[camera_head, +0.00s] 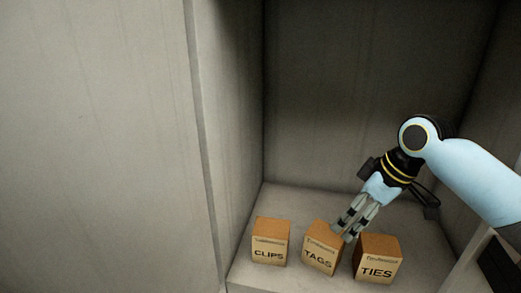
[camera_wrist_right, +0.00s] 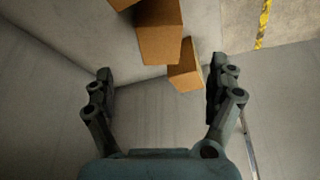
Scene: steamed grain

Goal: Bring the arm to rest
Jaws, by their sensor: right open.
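My right arm (camera_head: 475,175) comes in from the right in the head view. My right gripper (camera_head: 343,232) points down and left, its fingertips showing over the top right part of the TAGS box. In the right wrist view the gripper (camera_wrist_right: 160,88) is open, with its two fingers wide apart and nothing held between them. A brown box (camera_wrist_right: 184,68) shows beyond the fingertips in that view, nearer the right finger. My left gripper is not in view.
Three brown boxes stand in a row on the compartment floor (camera_head: 300,199): CLIPS (camera_head: 270,243), TAGS (camera_head: 318,252) and TIES (camera_head: 376,261). TAGS sits slightly turned. Grey walls (camera_head: 205,120) enclose the left, back and right. The floor behind the boxes is clear.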

